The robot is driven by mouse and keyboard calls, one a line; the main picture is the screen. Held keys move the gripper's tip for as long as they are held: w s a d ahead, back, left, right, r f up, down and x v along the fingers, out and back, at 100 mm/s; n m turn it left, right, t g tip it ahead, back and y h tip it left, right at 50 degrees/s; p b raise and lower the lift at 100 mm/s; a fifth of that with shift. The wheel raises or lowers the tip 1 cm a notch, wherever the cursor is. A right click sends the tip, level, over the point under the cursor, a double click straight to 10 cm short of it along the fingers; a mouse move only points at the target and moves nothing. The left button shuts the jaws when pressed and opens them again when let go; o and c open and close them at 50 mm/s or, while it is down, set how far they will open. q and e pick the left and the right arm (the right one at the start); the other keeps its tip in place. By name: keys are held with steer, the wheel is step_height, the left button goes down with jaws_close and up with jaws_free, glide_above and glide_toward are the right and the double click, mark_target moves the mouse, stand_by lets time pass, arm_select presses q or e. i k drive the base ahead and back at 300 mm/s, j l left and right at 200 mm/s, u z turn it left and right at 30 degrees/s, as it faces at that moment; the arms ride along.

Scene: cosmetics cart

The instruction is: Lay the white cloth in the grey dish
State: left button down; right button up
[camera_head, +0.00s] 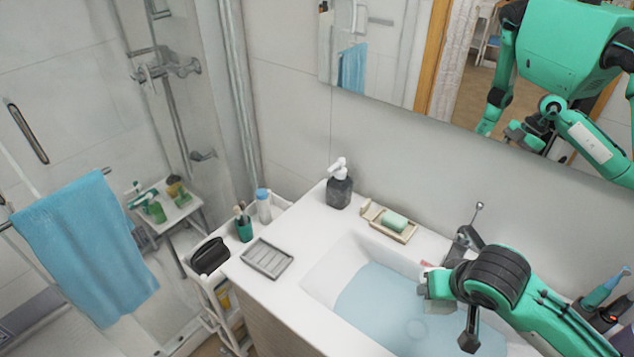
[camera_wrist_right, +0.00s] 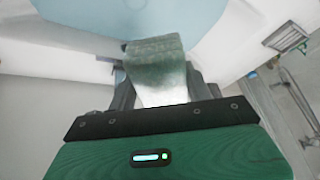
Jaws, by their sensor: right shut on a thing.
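The grey dish (camera_head: 267,258), slatted and rectangular, lies empty on the left end of the white counter. It also shows at the upper right of the right wrist view (camera_wrist_right: 287,37). My right gripper (camera_head: 432,290) is over the basin, to the right of the dish and apart from it. It is shut on the white cloth (camera_wrist_right: 162,78), a pale, greenish-shaded folded piece sticking out between the fingers in the right wrist view. In the head view the cloth is hard to tell from the gripper. My left gripper is not directly in view.
The basin (camera_head: 350,302) holds bluish water. A soap holder with green soap (camera_head: 395,222) and a dark pump bottle (camera_head: 339,187) stand along the back. The tap (camera_head: 462,245) is behind my right gripper. A black pouch (camera_head: 210,256) sits left of the counter.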

mark_target(267, 259)
steer(key=i+j+u, duration=0.15)
steer(key=u, duration=0.2)
steer(key=i+j+u, duration=0.15)
steer(key=j+u, duration=0.25)
steer(key=i+j+u, duration=0.1)
steer(key=u, duration=0.25)
steer(key=i, duration=0.1)
